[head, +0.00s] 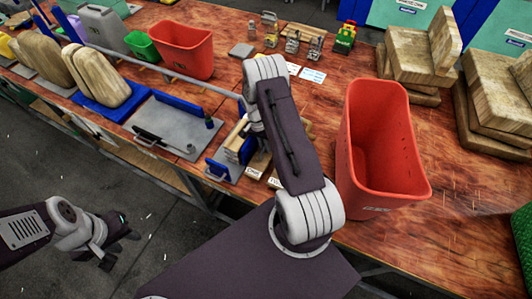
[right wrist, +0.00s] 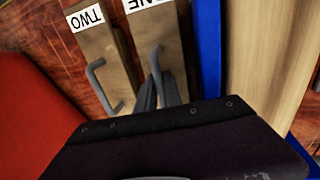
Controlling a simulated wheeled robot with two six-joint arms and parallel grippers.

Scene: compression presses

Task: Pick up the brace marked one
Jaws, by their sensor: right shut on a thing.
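The brace marked ONE (right wrist: 148,30) is a wooden block with a white label and a grey metal handle, in the right wrist view. My right gripper (right wrist: 165,95) is shut on this handle. The brace marked TWO (right wrist: 108,62), with a similar handle, is beside it on the left and apart from my fingers. In the head view my right arm hides the right gripper and most of the braces; small white labels (head: 254,174) show beside the arm. My left gripper (head: 118,248) is open and empty, over the floor left of the table.
A tall red bin (head: 358,140) stands right of my right arm, close to the braces. A blue-edged press (head: 225,165) and a grey plate (head: 170,125) are on the left. Stacked wooden blocks (head: 415,60) and another red bin (head: 182,48) stand farther back.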

